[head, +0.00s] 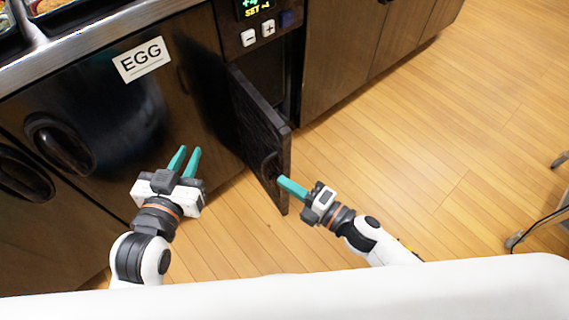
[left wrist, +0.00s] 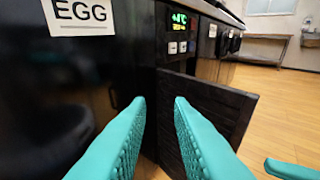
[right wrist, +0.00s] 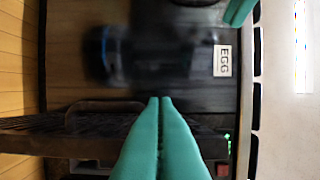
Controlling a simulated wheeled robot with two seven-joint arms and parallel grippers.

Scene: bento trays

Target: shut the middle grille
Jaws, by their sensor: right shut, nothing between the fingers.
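The middle grille (head: 255,122) is a dark slatted door standing open, swung out from the cabinet below the control panel. It has a curved handle (head: 268,165) near its free edge. In the right wrist view the grille (right wrist: 45,142) runs across the lower left with its handle (right wrist: 90,108). My right gripper (head: 280,180) is shut and empty, its tips beside the grille's free edge near the handle; I cannot tell whether they touch. My left gripper (head: 188,152) is open and empty, in front of the EGG cabinet door, left of the grille. The grille also shows in the left wrist view (left wrist: 215,105).
A black cabinet door with an EGG label (head: 141,60) and a dark handle (head: 60,143) is at the left. The control panel (head: 262,30) with a green display is above the opening. Brown cabinets (head: 345,45) stand at the right.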

